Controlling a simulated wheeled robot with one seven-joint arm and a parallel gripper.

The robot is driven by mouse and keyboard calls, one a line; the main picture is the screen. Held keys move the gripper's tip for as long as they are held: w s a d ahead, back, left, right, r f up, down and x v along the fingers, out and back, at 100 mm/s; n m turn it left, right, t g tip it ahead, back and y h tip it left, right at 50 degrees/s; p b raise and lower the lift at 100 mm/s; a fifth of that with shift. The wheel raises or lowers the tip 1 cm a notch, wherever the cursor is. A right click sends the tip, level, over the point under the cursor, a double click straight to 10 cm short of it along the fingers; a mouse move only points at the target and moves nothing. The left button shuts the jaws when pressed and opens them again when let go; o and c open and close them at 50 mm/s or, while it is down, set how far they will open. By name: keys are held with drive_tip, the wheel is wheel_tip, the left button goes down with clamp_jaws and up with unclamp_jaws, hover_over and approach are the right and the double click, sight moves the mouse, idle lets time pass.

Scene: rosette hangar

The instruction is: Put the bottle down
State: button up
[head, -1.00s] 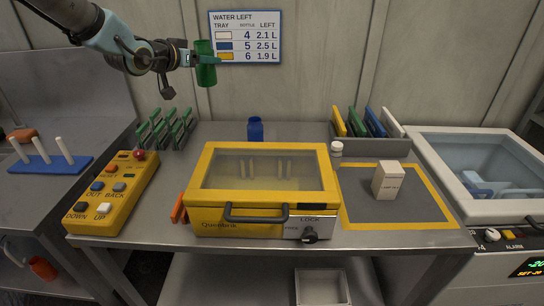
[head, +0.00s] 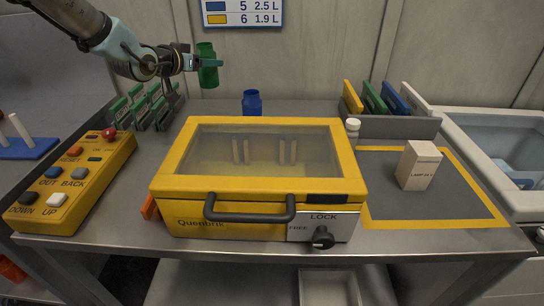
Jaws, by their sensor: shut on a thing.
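A green bottle (head: 208,66) is held upright in my gripper (head: 198,63), which is shut on it. It hangs in the air near the back wall, above and left of the yellow case. A blue bottle (head: 252,103) stands on the steel table behind the yellow case (head: 343,150). My arm reaches in from the top left.
A yellow button box (head: 110,160) and green racks (head: 150,108) stand at the left. A small white bottle (head: 352,127), a yellow-bordered grey mat (head: 375,190) with a cream carton (head: 418,165) and a bin of coloured plates (head: 390,125) are at the right. Bare table (head: 200,112) shows behind the case.

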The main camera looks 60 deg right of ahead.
wheel_tip(320, 180, down, 2)
drive_tip(key=shift+d+f, duration=0.15)
drive_tip(key=shift+f, duration=0.05)
wheel_tip(320, 180, down, 9)
drive_tip(key=shift+f+p, duration=0.1)
drive_tip(key=shift+p, duration=0.8)
drive_tip(key=o, duration=1.3)
drive_tip(key=shift+f, duration=0.1)
drive_tip(key=shift+r, duration=0.2)
drive_tip(key=shift+a, duration=0.4)
drive_tip(key=b+v, duration=0.2)
drive_tip(key=v, duration=0.9)
drive_tip(key=shift+a+r+b, duration=0.1)
drive_tip(key=shift+b, duration=0.25)
